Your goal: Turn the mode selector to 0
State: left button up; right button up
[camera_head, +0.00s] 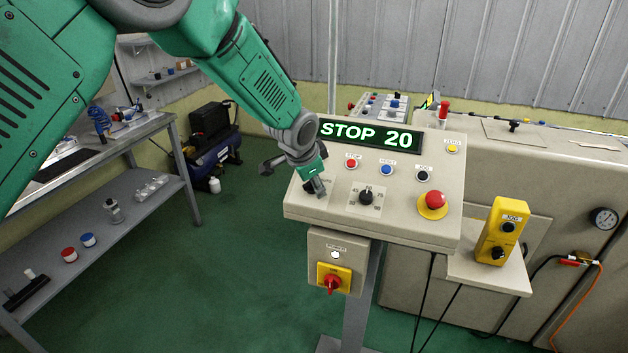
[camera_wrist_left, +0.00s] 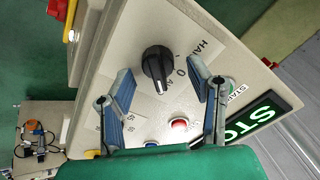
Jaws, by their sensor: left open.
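The mode selector (camera_wrist_left: 157,65) is a black knob on the sloped console, seen in the left wrist view. Its white pointer line points down in that picture. The 0 mark lies to its right, with HAND above it and a partly hidden AU... label below. My left gripper (camera_wrist_left: 160,74) is open, its two blue-padded fingers on either side of the knob, which shows between the tips. Contact cannot be told. In the head view my left gripper (camera_head: 314,186) is over the console's left end and hides the selector. My right gripper is not in view.
The console (camera_head: 400,228) also bears a numbered dial (camera_head: 366,197), small push buttons, a red emergency button (camera_head: 435,200) and a green display (camera_head: 365,135) reading STOP 20. A red rotary switch (camera_head: 333,282) is below. A shelf table (camera_head: 150,180) stands left.

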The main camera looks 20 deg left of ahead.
pick_arm(q)
grip_shut()
jog(key=shift+n, duration=0.3)
jog(key=n, duration=0.4)
jog(key=shift+w+a, duration=0.1)
jog(key=shift+a, duration=0.05)
jog(key=shift+a+n+p, duration=0.1)
jog(key=shift+n+p, duration=0.2)
jog(key=shift+n, duration=1.7)
